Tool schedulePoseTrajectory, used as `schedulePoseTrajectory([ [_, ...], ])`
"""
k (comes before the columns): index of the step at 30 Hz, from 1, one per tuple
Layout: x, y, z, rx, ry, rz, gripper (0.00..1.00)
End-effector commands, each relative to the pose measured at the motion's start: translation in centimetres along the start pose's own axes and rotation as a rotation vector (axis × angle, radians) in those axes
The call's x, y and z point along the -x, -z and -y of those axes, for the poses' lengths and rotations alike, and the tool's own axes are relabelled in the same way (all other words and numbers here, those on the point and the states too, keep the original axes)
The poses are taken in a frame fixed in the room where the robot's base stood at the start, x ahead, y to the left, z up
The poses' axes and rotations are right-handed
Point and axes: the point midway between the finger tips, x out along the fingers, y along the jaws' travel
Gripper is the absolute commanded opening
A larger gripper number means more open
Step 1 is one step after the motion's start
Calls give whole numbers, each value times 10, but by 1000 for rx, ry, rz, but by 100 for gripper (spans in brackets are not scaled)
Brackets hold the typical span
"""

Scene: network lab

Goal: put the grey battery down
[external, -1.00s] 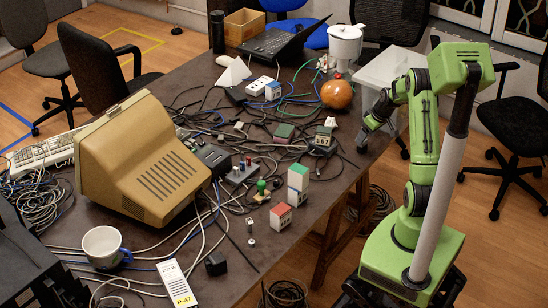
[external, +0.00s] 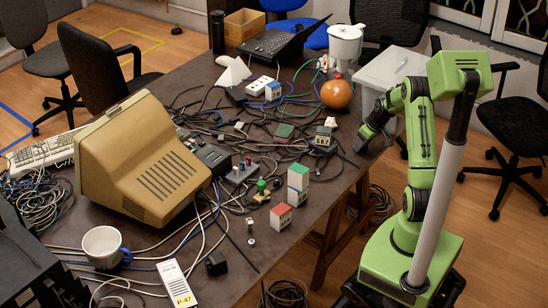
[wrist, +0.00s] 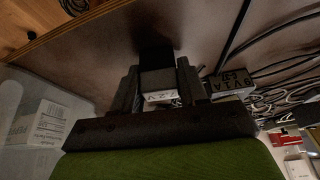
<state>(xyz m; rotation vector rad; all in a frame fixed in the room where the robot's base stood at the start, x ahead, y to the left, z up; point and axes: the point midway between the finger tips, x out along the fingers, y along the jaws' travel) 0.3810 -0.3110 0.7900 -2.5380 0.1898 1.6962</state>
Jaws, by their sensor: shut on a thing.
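My gripper (wrist: 158,82) is shut on a small grey block, the grey battery (wrist: 158,86), in the wrist view. The battery sits between the two dark fingers, with a pale lettered face toward the camera and a dark shape beyond it. In the external view my gripper (external: 361,142) is low by the right edge of the brown table (external: 325,192). The battery cannot be made out there. Whether it touches the table top is hard to tell.
A dark lettered box (wrist: 230,86) lies just right of the gripper in the wrist view, with cables (wrist: 290,85) beyond. A pale bin (external: 388,72) is past the table's edge.

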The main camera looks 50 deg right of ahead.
Motion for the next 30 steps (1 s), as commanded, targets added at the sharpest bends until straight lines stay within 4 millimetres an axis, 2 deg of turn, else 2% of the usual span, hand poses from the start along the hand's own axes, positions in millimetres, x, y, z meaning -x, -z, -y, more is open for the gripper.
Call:
schedulePoseTrajectory([
  [5, 4, 2, 0, 1, -1, -2, 4],
  [8, 21, 10, 0, 2, -3, -4, 4],
  [15, 77, 33, 0, 2, -3, -4, 4],
  [18, 90, 38, 0, 2, -1, -3, 4],
  [30, 92, 40, 1, 3, 1, -1, 4],
])
